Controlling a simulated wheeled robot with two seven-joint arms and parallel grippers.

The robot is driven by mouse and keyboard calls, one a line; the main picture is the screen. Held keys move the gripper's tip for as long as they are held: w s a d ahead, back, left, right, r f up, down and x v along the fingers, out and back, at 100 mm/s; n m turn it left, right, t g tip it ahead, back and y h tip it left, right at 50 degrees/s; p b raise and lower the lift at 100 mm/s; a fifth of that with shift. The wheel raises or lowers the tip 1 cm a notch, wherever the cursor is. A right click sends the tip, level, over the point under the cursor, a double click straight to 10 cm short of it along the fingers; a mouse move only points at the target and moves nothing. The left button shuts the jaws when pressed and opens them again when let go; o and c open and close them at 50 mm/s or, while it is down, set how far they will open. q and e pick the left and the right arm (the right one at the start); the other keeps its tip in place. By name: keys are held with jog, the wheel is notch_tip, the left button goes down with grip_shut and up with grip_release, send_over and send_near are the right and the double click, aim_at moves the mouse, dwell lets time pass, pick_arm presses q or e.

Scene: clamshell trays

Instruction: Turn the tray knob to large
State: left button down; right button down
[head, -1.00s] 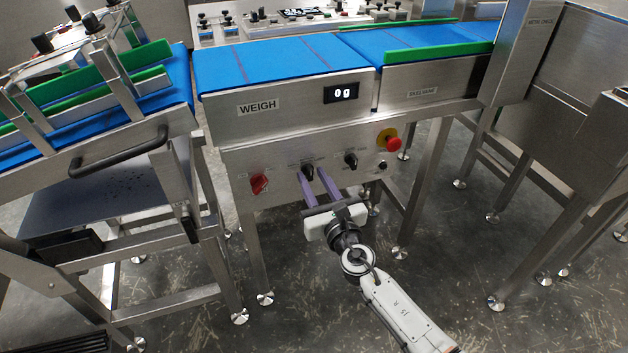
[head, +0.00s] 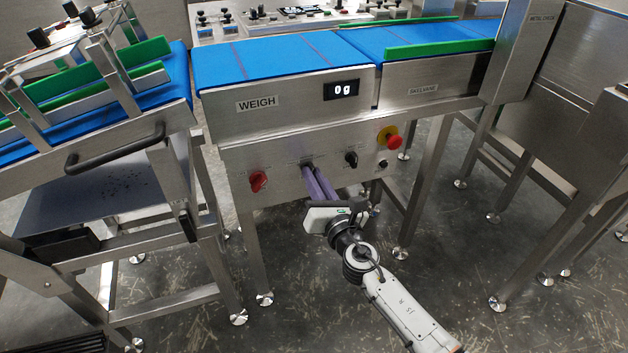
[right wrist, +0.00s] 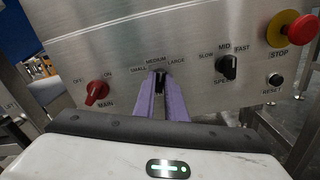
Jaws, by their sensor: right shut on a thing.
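The tray knob (right wrist: 160,80) is a small dark knob on the steel front panel, below the labels SMALL, MEDIUM and LARGE in the right wrist view. My right gripper (right wrist: 160,90) has its two purple fingers shut on the knob, one on each side. Only a dark part of the knob shows between them, and I cannot tell exactly which label it points to. In the head view the right gripper (head: 309,171) reaches the panel from below, and its fingers largely hide the knob. My left gripper is in neither view.
The red main switch (head: 258,181) is left of the knob. The black speed knob (head: 351,159), red stop button (head: 394,142) and black reset button (head: 383,163) are to its right. Above, the weigh display (head: 342,90) reads 0 g. Floor is open in front.

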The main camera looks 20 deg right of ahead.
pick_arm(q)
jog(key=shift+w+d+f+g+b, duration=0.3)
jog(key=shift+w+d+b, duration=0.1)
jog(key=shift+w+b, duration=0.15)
pick_arm(e)
jog(key=m, duration=0.4)
jog(key=shift+f+m, duration=0.1)
jog(key=shift+m, duration=0.3)
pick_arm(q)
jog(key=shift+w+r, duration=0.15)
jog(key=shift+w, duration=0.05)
pick_arm(e)
jog(key=c, duration=1.8)
grip_release()
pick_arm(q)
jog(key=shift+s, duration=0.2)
pick_arm(e)
jog(key=shift+s, duration=0.1)
